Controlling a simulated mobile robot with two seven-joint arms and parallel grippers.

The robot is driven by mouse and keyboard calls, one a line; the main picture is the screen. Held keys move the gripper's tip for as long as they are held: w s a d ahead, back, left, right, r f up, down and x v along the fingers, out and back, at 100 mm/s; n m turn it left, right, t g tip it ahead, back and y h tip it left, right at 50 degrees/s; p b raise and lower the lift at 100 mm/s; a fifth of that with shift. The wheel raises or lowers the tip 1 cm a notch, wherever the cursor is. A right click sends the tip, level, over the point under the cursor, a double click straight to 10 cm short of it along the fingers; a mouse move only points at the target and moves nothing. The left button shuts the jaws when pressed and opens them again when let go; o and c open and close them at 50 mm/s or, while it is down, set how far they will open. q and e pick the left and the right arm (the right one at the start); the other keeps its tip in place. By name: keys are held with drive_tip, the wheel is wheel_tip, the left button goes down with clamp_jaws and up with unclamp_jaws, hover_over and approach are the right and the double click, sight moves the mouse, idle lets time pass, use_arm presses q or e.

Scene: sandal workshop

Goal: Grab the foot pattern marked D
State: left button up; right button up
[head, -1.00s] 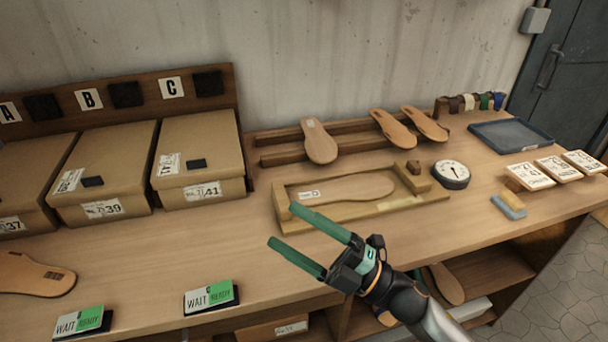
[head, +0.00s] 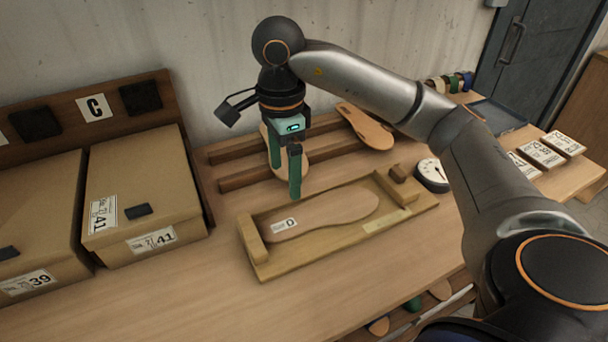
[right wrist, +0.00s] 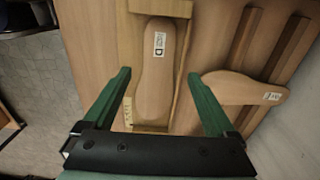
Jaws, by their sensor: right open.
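The foot pattern marked D (head: 345,208) is a flat tan sole shape with a white label. It lies in a shallow wooden tray (head: 262,266) on the bench, and it also shows in the right wrist view (right wrist: 155,92). My right gripper (head: 295,188) points down above the bench near the tray's back edge. It is open and empty, with one green finger (right wrist: 122,85) on each side of the pattern in the wrist view; it looks apart from the pattern. My left gripper is not in view.
Another sole (right wrist: 245,90) leans on the wooden rack behind the tray, partly hidden by my gripper in the head view. A further sole (head: 366,128) is to its right. A round dial (head: 432,174) stands right of the tray, and cardboard boxes (head: 143,200) stand left.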

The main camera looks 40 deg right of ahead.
hover_over(287, 224)
wheel_tip(287, 224, down, 6)
drive_tip(key=shift+s+d+f+b, duration=0.1)
drive_tip(key=shift+d+b, duration=0.05)
drive_tip(key=shift+b, duration=0.15)
drive_tip(key=shift+f+p, duration=0.5)
drive_tip(key=shift+f, duration=2.55)
drive_tip(key=shift+c, duration=0.2)
drive_tip(key=c, duration=1)
